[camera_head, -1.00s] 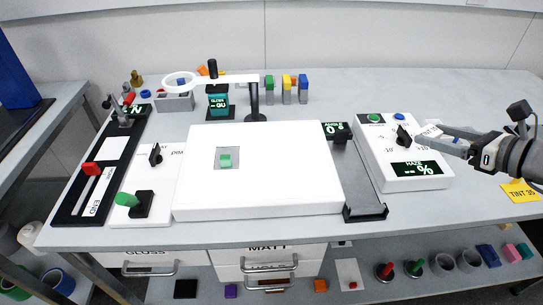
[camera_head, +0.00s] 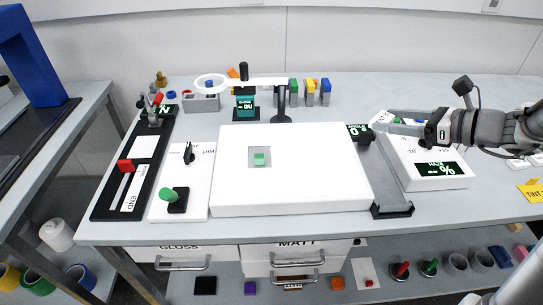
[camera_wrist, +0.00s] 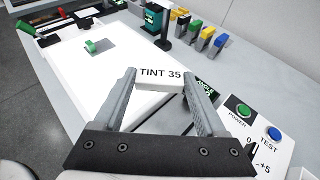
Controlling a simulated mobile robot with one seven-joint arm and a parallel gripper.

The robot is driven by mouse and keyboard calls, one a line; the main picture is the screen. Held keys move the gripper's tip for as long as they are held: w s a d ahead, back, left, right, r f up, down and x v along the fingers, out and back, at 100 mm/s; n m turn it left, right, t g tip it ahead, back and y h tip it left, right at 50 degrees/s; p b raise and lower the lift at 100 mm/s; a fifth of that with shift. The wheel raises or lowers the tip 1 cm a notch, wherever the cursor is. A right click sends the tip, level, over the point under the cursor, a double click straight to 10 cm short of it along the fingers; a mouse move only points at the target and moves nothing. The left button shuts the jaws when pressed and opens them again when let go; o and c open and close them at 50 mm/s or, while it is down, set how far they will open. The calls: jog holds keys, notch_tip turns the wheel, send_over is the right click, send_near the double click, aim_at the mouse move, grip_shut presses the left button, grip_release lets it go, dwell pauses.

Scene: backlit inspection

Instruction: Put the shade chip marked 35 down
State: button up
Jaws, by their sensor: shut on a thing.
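My gripper (camera_head: 406,125) is shut on the white shade chip marked TINT 35 (camera_head: 381,121). In the wrist view the chip (camera_wrist: 160,76) sits between the two fingertips (camera_wrist: 160,80), its black lettering readable. The gripper holds it in the air, over the bench between the light box (camera_head: 300,190) and the haze meter (camera_head: 428,162). In the head view the chip is just right of the light box's far right corner. A small green piece (camera_head: 260,159) lies in a grey square window on the light box.
The angle display (camera_head: 360,131) stands close below the chip, with a dark rail and tray (camera_head: 392,209) along the light box's right side. A yellow TINT label (camera_head: 533,190) lies at the right.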

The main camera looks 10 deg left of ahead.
jog(key=shift+a+r, duration=0.1)
jog(key=shift+a, duration=0.8)
jog(key=b, duration=0.3)
send_over(323, 159)
notch_tip(323, 159, down, 7)
jog(key=shift+f, duration=0.1)
jog(key=shift+f+b, duration=0.9)
jog(key=shift+f, duration=1)
jog(key=shift+f, duration=0.1)
jog(key=shift+f, duration=0.15)
jog(key=o, duration=1.3)
